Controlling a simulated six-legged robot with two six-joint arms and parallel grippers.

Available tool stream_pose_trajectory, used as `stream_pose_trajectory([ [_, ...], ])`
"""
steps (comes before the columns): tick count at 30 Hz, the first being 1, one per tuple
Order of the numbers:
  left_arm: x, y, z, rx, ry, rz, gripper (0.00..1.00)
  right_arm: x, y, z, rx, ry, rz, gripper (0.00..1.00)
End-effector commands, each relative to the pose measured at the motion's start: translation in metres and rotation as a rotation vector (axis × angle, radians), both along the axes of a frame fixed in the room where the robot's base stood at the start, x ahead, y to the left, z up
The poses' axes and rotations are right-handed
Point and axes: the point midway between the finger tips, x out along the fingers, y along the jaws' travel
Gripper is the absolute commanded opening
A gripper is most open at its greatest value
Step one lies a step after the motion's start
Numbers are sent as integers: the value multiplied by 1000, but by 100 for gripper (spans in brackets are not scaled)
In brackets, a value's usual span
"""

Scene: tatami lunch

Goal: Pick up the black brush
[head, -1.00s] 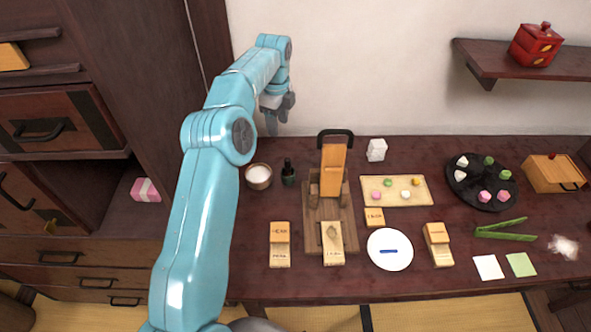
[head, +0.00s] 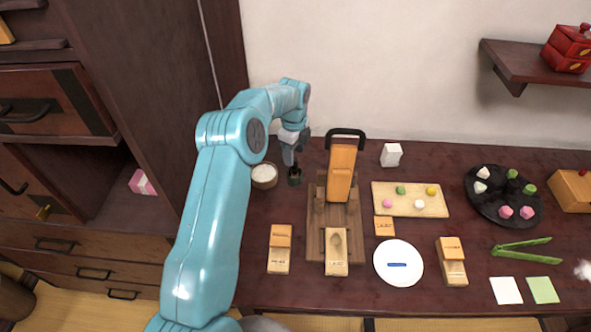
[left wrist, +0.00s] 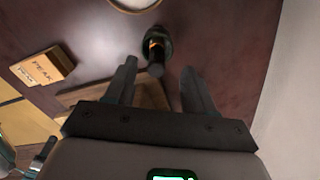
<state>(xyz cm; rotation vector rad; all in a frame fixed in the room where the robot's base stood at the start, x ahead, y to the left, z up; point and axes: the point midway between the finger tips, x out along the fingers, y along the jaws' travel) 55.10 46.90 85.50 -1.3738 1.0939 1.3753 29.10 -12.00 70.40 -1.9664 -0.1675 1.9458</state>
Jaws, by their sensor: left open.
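A small dark upright item stands on the table just right of the white-filled bowl. It looks like the black brush (left wrist: 155,69) standing in a small dark green pot (head: 295,180). In the left wrist view the brush's black end points toward me, between the fingertip lines. My left gripper (head: 288,157) is open and points down just above it. In the left wrist view the two fingers (left wrist: 159,72) are apart, one on each side of the brush's end, with no clear contact. My right gripper is not in view.
The white-filled bowl (head: 264,171) is close on the left. A wooden stand with an orange block (head: 341,172) and black handle is close on the right. The wall is behind, the cabinet (head: 165,110) to the left. Sweets lie on a board (head: 436,207).

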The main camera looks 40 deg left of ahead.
Motion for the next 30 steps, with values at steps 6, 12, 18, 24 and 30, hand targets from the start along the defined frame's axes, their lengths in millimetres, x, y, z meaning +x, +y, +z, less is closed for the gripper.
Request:
stream_pose_trajectory([
  [6,-1,-4,-27,-3,4,0,54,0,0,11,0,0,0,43],
  [12,1,-5,-51,0,2,-1,54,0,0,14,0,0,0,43],
  [18,1,-4,-53,0,0,0,54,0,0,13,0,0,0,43],
  [24,1,-5,-53,0,1,-1,0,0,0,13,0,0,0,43],
  [30,1,-5,-53,0,1,-1,0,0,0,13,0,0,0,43],
])
